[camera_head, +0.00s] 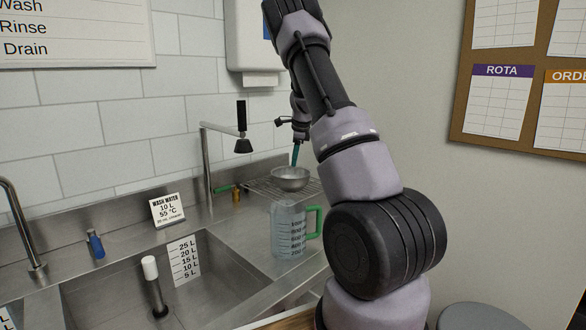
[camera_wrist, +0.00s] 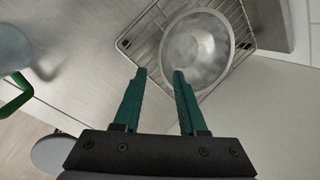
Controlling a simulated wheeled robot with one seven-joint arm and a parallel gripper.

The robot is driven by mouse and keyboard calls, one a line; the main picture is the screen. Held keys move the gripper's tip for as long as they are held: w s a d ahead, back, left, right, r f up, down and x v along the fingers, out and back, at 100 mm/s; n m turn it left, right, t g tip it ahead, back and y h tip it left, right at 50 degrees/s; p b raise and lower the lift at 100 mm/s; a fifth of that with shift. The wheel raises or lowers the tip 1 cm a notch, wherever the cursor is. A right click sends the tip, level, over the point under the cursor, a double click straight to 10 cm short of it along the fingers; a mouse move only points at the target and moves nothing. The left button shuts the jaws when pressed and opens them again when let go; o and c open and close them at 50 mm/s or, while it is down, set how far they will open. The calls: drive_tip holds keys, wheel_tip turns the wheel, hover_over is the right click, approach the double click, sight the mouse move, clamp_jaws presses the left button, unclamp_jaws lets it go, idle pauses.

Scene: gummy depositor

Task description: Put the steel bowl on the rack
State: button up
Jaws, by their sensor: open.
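The steel bowl (camera_head: 290,178) is a round, shiny grey bowl resting upright on the wire rack (camera_head: 258,188) at the back right of the sink counter. In the wrist view the bowl (camera_wrist: 197,50) lies on the rack (camera_wrist: 146,44), towards its right part. My gripper (camera_wrist: 159,72) is open, its two green fingers apart with nothing held between them. The right fingertip overlaps the bowl's near rim in that view; I cannot tell whether it touches. In the head view my gripper (camera_head: 295,155) is just above the bowl, and the fingers are partly hidden.
A clear measuring jug (camera_head: 290,232) with a green handle stands in front of the rack. The sink basin (camera_head: 140,285) is to the left, with a tap (camera_head: 206,160) behind it. A wash-water sign (camera_head: 167,209) and a blue bottle (camera_head: 96,245) stand on the ledge.

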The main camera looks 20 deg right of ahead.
drive_tip(key=s+a+r+n+t+y, duration=0.1)
drive_tip(key=s+a+r+n, duration=0.4)
drive_tip(key=s+r, duration=0.4)
drive_tip(key=s+a+r+n+t+y, duration=0.1)
drive_tip(key=s+a+r+n, duration=0.2)
drive_tip(key=s+a+r, duration=0.6)
drive_tip(key=s+a+r+n, duration=0.1)
drive_tip(key=s+a+n, duration=0.1)
drive_tip(key=s, duration=0.5)
drive_tip(key=s+a+n+t, duration=0.1)
drive_tip(key=s+a+n, duration=0.2)
drive_tip(key=s+n, duration=0.2)
drive_tip(key=s+a+r+n, duration=0.1)
drive_tip(key=s+n, duration=0.3)
drive_tip(key=s, duration=0.7)
drive_tip(key=shift+a+r, duration=0.3)
drive_tip(key=shift+a, duration=0.4)
drive_tip(key=shift+w, duration=0.1)
